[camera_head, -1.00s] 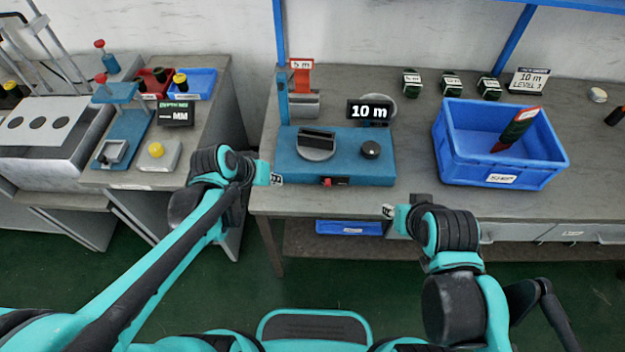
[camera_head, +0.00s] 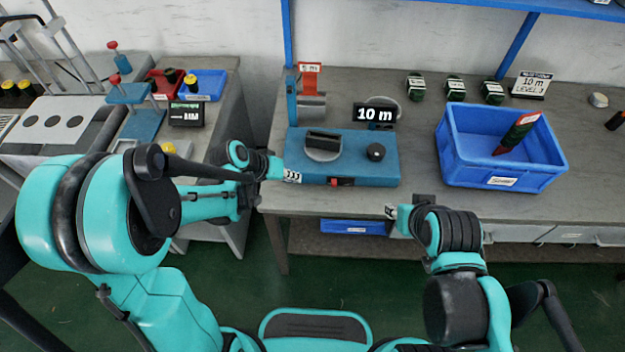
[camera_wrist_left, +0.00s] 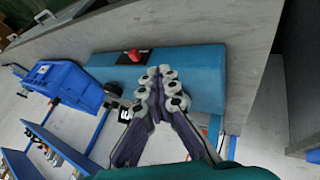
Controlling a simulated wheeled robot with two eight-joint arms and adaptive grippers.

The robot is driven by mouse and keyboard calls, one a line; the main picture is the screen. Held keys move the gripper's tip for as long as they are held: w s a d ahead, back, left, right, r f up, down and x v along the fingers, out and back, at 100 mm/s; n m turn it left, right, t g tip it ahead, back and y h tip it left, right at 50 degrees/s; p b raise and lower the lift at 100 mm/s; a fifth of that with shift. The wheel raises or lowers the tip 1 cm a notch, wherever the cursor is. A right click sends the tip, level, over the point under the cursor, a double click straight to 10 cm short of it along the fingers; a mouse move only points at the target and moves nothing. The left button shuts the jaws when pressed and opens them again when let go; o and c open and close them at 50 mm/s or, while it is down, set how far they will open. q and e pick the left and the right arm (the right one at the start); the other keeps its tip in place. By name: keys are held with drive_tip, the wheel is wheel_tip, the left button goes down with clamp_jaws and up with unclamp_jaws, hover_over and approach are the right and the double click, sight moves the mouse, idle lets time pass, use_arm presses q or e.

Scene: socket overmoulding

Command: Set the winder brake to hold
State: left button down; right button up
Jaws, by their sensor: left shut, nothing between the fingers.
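The winder (camera_head: 385,170) is a blue box on the bench, with a grey disc with a black bar (camera_head: 323,145) and a black knob (camera_head: 375,152) on top. A red switch (camera_head: 342,182) sits on its front face and also shows in the left wrist view (camera_wrist_left: 135,56). Which part is the brake is not labelled legibly. My left gripper (camera_head: 292,176) is shut and empty at the winder's front left corner, left of the red switch. In the left wrist view its closed fingers (camera_wrist_left: 161,82) overlap the blue body (camera_wrist_left: 195,75). My right gripper (camera_head: 390,212) is at the bench's front edge, its jaws too small to judge.
A black "10 m" display (camera_head: 374,113) stands behind the winder. A blue bin (camera_head: 460,170) holding a dark green and red tool (camera_head: 517,132) stands to the right. Several dark green items line the back. A side bench (camera_head: 215,125) with a red tray and a blue tray is at left.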

sight(334, 183)
use_arm(q)
drive_tip(key=b+x, duration=0.4)
drive_tip(key=x, duration=0.6)
drive_tip(key=shift+f, duration=0.15)
drive_tip(key=d, duration=0.2)
drive_tip(key=d+b, duration=0.1)
drive_tip(key=shift+s+d+r, duration=0.1)
drive_tip(key=shift+d+r, duration=0.05)
drive_tip(key=shift+r, duration=0.15)
drive_tip(key=shift+d, duration=0.25)
drive_tip(key=d, duration=0.5)
drive_tip(key=shift+a, duration=0.1)
